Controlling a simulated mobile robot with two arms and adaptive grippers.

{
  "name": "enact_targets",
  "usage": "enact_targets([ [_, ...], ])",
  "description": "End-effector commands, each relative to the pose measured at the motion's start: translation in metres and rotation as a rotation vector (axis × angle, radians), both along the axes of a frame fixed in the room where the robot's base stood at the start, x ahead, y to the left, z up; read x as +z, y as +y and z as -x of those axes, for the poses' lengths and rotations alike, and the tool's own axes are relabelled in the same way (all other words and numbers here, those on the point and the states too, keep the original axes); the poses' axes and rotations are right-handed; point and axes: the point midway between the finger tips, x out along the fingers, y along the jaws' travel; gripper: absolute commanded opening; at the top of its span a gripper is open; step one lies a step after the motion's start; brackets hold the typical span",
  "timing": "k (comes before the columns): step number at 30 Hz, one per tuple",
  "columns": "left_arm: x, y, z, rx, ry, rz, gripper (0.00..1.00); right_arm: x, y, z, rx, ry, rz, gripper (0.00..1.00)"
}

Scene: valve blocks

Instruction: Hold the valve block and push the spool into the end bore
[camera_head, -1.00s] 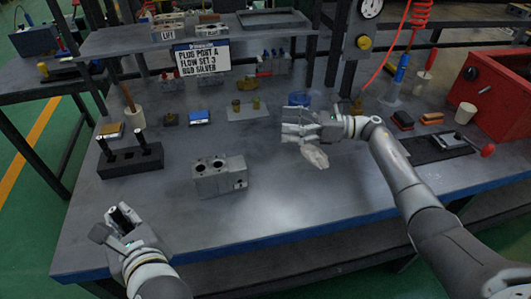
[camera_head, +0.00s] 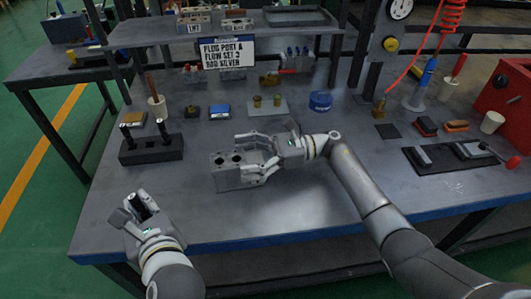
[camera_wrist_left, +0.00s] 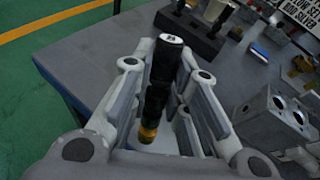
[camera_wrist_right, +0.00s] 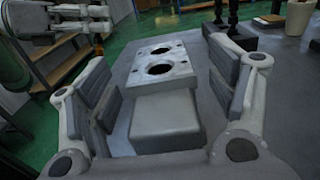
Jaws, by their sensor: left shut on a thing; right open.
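The valve block (camera_head: 226,180) is a grey metal block with two round bores on top, on the table's middle. It also shows in the right wrist view (camera_wrist_right: 165,125). My right gripper (camera_head: 254,160) is open, with its fingers on either side of the block; gaps show beside it in the right wrist view. My left gripper (camera_head: 138,207) is at the table's front left, away from the block. It is shut on the spool (camera_wrist_left: 158,85), a dark rod with a silver end face and a gold-orange band. The block's end bore cannot be made out.
A black rack (camera_head: 152,153) with two dark upright rods stands left of the block. A blue lid (camera_head: 320,100) and small brass parts (camera_head: 266,101) lie behind. A sign (camera_head: 226,53) reads plug port A, flow set 3, rod silver. The table's front middle is clear.

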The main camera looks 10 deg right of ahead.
Motion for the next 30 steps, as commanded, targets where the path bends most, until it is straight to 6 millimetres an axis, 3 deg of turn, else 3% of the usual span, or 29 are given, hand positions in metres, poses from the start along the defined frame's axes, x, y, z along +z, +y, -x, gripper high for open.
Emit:
enact_targets([
  [6,0.001,0.0,0.0,0.0,-0.001,0.0,0.0,0.0,0.021,0.001,0.0,0.001,0.0,0.79],
  [16,0.001,0.0,0.0,0.0,-0.001,0.0,0.0,0.0,0.024,0.002,0.0,0.001,0.0,0.79],
  [30,0.001,0.0,0.0,0.0,-0.001,0.0,0.0,0.0,0.023,0.001,-0.001,0.001,0.001,0.19],
])
